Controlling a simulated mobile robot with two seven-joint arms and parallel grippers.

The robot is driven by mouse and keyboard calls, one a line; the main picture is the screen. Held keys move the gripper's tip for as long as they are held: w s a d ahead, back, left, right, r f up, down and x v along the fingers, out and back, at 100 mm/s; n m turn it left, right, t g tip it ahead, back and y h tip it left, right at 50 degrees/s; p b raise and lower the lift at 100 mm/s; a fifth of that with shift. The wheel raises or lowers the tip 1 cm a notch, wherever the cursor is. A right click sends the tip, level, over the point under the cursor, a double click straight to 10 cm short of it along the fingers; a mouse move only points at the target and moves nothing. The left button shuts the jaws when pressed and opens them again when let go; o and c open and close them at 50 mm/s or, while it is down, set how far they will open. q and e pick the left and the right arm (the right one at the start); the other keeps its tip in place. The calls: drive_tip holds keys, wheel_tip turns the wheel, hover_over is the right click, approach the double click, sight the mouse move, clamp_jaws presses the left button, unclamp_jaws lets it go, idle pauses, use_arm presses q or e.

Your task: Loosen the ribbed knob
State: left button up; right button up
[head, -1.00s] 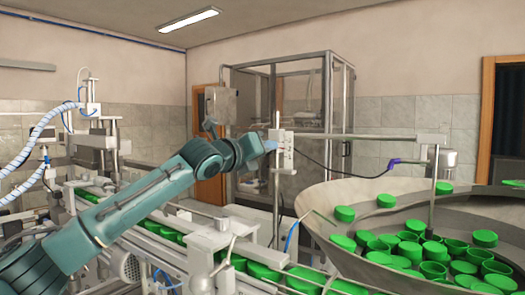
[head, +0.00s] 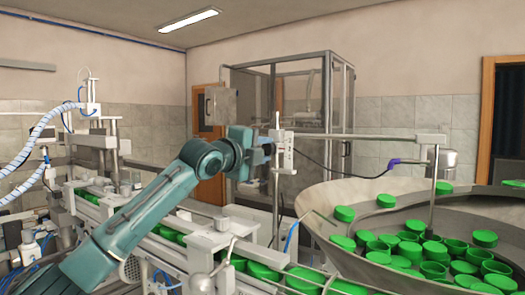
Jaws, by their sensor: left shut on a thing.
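My left gripper (head: 268,150) reaches in from the left and is at the clamp block (head: 285,150) on the thin upright post (head: 276,205). Its jaws are shut on a small part at the left side of this block, which I take to be the ribbed knob. The fingers and wrist hide the knob, so its ribs and how far it is turned cannot be seen. My right gripper is not in view.
A large metal feeder bowl (head: 325,215) with many green caps (head: 377,247) fills the right. A conveyor with green caps (head: 262,271) runs below my arm. A horizontal rod (head: 365,136) extends right from the clamp block. A glass cabinet (head: 345,95) stands behind.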

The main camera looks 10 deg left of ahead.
use_arm(q)
drive_tip(key=n, duration=0.5)
drive_tip(key=shift+r+n, duration=0.1)
drive_tip(key=shift+n, duration=0.2)
drive_tip(key=n, duration=0.4)
drive_tip(key=shift+n, duration=0.3)
drive_tip(key=n, duration=0.9)
drive_tip(key=shift+n, duration=0.4)
drive_tip(key=o, duration=1)
drive_tip(key=shift+s+a, duration=0.1)
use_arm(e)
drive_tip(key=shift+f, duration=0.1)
